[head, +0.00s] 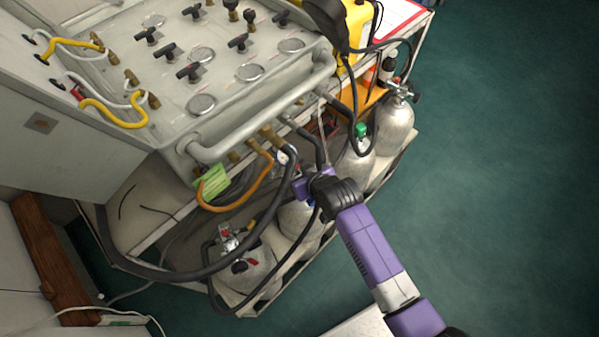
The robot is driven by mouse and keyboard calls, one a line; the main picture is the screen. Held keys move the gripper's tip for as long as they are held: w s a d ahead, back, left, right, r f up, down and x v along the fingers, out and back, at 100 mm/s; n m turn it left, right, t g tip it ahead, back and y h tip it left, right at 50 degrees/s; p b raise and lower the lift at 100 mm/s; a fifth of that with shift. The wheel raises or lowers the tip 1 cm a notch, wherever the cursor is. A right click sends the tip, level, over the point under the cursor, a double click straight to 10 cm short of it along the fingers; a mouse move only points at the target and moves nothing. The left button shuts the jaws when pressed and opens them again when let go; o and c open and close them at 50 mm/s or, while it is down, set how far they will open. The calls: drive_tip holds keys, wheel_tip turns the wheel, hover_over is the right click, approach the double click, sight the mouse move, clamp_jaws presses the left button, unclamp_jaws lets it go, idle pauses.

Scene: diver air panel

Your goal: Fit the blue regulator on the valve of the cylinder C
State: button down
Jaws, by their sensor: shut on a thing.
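My gripper (318,187) is at the end of my purple arm, low in front of the panel, over the row of silver cylinders. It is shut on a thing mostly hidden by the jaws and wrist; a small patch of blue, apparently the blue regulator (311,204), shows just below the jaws. A silver cylinder (295,222) stands directly under the gripper, its valve hidden. Other cylinders stand to the lower left (250,277), to the right with a green top (353,172), and at the far right (394,128). No letters are readable, so I cannot tell which is C.
The air panel (225,60) with knobs and gauges has a grey tube rail (255,118) along its front. Dark hoses (190,274) and an orange hose (236,203) hang close to the gripper and cylinders. A yellow case (358,25) sits behind. Green floor (500,180) is clear on the right.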

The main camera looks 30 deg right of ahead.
drive_tip(key=shift+f, duration=0.35)
idle(0.5)
drive_tip(key=shift+c, duration=1)
unclamp_jaws()
drive_tip(key=shift+f, duration=0.15)
drive_tip(key=shift+v, duration=4)
drive_tip(key=shift+w, duration=0.2)
